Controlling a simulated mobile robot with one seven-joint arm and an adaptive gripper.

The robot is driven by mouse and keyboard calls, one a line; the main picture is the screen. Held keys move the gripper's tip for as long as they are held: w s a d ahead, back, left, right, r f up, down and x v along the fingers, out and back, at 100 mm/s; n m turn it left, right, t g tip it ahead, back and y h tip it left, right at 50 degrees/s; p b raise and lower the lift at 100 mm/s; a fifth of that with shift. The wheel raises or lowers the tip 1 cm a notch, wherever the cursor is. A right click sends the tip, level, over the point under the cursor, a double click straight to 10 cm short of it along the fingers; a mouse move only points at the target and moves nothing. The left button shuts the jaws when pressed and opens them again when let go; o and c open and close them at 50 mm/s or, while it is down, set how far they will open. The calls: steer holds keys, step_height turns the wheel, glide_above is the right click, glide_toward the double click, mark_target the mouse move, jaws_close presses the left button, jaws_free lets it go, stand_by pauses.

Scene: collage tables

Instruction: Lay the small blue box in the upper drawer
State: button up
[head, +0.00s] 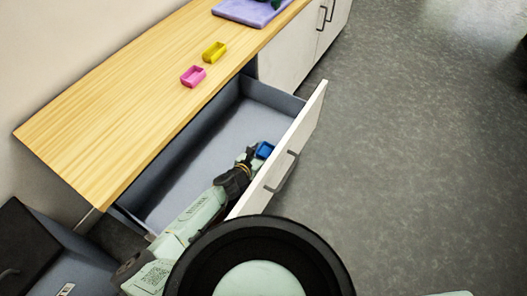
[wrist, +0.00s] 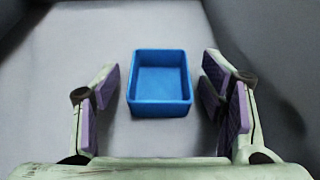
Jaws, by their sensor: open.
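The small blue box (head: 264,150) is an open-topped tray inside the pulled-out upper drawer (head: 222,135), close to its front panel. In the wrist view the blue box (wrist: 160,84) sits upright on the grey drawer floor (wrist: 160,140), between the spread fingers. My gripper (wrist: 163,100) is open, with a gap on each side of the box; the purple finger pads do not touch it. In the head view my gripper (head: 252,158) reaches down into the drawer next to the box, and my arm hides part of the drawer.
A pink box (head: 193,76) and a yellow box (head: 214,52) stand on the wooden counter (head: 120,115). A purple board (head: 250,10) lies at the counter's far end. The drawer's white front (head: 300,130) and side walls bound the gripper.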

steer(key=shift+r, duration=0.15)
steer(key=v, duration=1.2)
steer(key=shift+b, duration=0.3)
stand_by(0.5)
